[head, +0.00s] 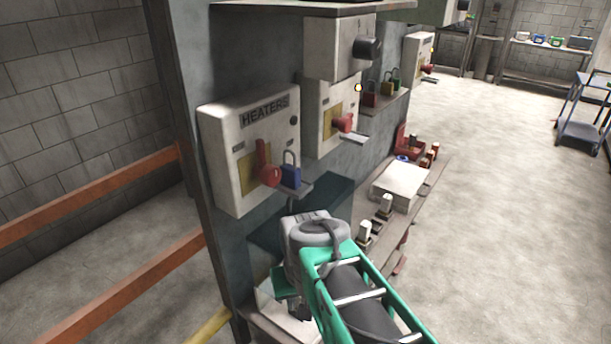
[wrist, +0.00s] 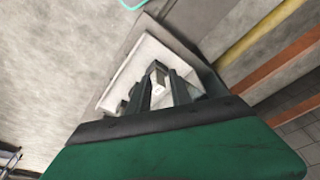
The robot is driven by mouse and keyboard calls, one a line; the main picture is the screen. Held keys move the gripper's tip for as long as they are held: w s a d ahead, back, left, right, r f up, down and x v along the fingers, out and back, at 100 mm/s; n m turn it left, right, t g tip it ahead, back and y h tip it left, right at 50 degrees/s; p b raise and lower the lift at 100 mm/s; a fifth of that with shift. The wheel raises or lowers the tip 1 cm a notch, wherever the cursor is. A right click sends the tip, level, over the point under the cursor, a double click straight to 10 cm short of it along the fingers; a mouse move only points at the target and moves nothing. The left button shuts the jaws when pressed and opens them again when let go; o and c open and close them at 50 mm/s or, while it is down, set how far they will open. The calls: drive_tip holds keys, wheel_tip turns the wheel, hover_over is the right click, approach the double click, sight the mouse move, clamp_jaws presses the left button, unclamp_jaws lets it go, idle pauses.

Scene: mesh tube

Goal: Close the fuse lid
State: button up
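My gripper (wrist: 160,82) points down with its two dark fingers parted. In the wrist view, a white open-looking box (wrist: 118,92) lies beyond the fingers. A small pale block (wrist: 157,72) shows between the fingertips; I see no clear grip on it. In the head view, part of the white box (head: 275,309) shows low at the panel's foot, mostly hidden by my arm. A dark teal flat panel (head: 318,198) stands behind my wrist; I cannot tell for certain whether it is the fuse lid.
The HEATERS box (head: 225,150) with a red handle and blue padlock (head: 290,176) juts out above. Pale fuses (head: 385,205) and another white box (head: 400,182) sit along the ledge. Orange rails (head: 90,190) and a yellow rail (head: 208,328) bound the left.

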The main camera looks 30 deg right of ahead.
drive_tip(key=s+d+r+m+p, duration=0.1)
drive_tip(key=s+d, duration=0.1)
drive_tip(key=d, duration=0.2)
drive_tip(key=s+d+r+m+p, duration=0.1)
drive_tip(key=s+d+m+p, duration=0.1)
drive_tip(key=d, duration=0.2)
drive_tip(key=s+d+m+g+p, duration=0.1)
drive_tip(key=s+d+m, duration=0.1)
drive_tip(key=d, duration=0.2)
drive_tip(key=shift+r+p, duration=0.3)
drive_tip(key=shift+r, duration=0.1)
drive_tip(key=c, duration=0.5)
drive_tip(key=w+d+r+t+y+p, duration=0.1)
drive_tip(key=d+r+p, duration=0.1)
drive_tip(key=d, duration=0.5)
drive_tip(key=shift+w+r+m+t+p, duration=0.3)
drive_tip(key=shift+r+t+p, duration=0.1)
drive_tip(key=shift+r, duration=0.45)
drive_tip(key=w+a+r+n+t+y, duration=0.35)
drive_tip(key=w+r+n+t, duration=0.25)
drive_tip(key=w+r+n, duration=0.9)
drive_tip(key=shift+m, duration=0.9)
drive_tip(key=x, duration=0.3)
drive_tip(key=p+x, duration=0.1)
drive_tip(key=x, duration=0.2)
drive_tip(key=p+x, duration=0.1)
drive_tip(key=x, duration=0.1)
drive_tip(key=shift+w+a, duration=0.3)
drive_tip(key=shift+a, duration=0.15)
